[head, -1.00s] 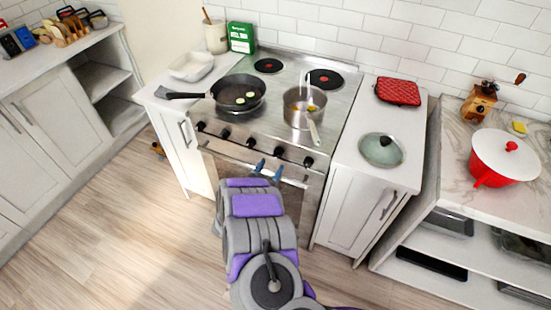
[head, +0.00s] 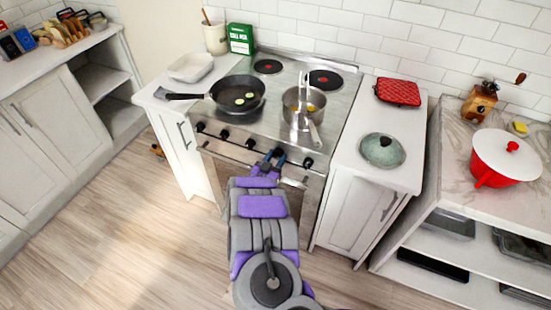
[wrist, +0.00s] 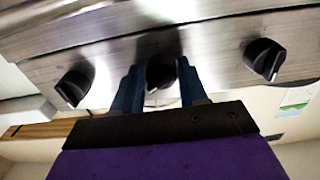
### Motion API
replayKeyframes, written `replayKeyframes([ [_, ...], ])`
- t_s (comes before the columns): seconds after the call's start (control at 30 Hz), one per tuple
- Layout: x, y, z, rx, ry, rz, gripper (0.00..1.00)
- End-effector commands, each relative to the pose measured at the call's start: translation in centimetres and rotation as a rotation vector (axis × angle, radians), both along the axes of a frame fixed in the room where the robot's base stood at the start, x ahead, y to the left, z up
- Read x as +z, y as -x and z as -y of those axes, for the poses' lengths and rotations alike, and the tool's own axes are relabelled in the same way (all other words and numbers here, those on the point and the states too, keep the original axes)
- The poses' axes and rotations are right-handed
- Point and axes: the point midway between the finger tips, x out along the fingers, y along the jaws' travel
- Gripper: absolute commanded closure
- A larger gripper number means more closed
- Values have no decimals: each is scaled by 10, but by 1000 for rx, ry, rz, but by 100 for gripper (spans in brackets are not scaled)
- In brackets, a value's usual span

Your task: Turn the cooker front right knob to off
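The cooker (head: 300,148) is stainless steel, with a row of several black knobs along its front panel. My gripper (head: 273,156) is at this panel, at the second knob from the right, which it partly hides. In the wrist view my gripper (wrist: 160,88) has its two blue fingers apart, one on each side of a black knob (wrist: 160,72). Small gaps show between the knob and the fingers. Another knob (wrist: 75,85) shows at left and one (wrist: 265,58) at right. The rightmost knob (head: 308,162) is clear of my gripper.
A frying pan (head: 238,94) and a saucepan (head: 303,106) with its handle towards the front stand on the hob. The oven handle (head: 292,183) runs below the knobs, near my arm. A lid (head: 382,152) lies on the right counter.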

Motion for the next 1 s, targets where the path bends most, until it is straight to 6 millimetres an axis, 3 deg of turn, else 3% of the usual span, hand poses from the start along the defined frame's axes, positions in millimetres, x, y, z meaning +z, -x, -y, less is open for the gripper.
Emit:
replayKeyframes([
  [0.33, 0, 0, -1, 3, 0, -1, 91],
  [0.67, 0, 0, -1, 4, 45, -17, 91],
  [1.0, 3, 0, -2, 6, 265, -96, 91],
])
